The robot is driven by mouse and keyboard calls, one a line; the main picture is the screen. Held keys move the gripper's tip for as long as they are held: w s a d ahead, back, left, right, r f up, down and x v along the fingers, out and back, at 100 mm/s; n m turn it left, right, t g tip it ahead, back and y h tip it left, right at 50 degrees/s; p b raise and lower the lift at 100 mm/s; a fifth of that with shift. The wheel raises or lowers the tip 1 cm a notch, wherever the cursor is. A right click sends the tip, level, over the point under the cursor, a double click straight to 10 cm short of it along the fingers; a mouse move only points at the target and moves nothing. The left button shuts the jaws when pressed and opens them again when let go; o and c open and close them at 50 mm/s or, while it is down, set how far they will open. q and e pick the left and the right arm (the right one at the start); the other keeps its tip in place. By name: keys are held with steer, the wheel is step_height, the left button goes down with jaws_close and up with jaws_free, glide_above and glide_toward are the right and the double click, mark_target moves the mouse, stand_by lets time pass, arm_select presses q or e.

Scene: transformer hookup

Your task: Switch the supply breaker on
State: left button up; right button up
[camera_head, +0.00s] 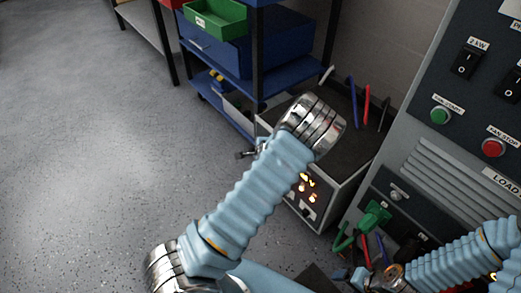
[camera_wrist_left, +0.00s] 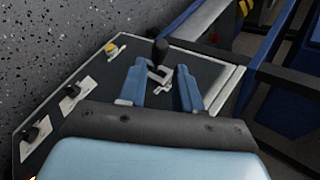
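In the left wrist view a black-knobbed lever (camera_wrist_left: 160,48), which looks like the breaker handle, stands on a dark panel (camera_wrist_left: 92,75) with a pale edge. My left gripper (camera_wrist_left: 160,82) is open. Its two blue fingers point toward the lever, whose lower part shows between them; contact cannot be told. In the head view my left arm reaches over the box with lit orange lamps (camera_head: 308,188), and the arm hides its fingers. My right gripper (camera_head: 360,276) is low beside the cabinet, near the cables; its finger gap is not clear.
A grey cabinet (camera_head: 440,155) with switches, a green button (camera_head: 440,116) and a red button (camera_head: 493,148) stands at right. A green plug (camera_head: 374,215) is on its lower front. A blue shelf (camera_head: 215,50) with a green bin (camera_head: 215,18) stands behind. Floor at left is clear.

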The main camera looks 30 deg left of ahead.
arm_select(q)
steer(key=v, duration=0.5)
steer(key=shift+s+r, duration=0.1)
stand_by(0.3)
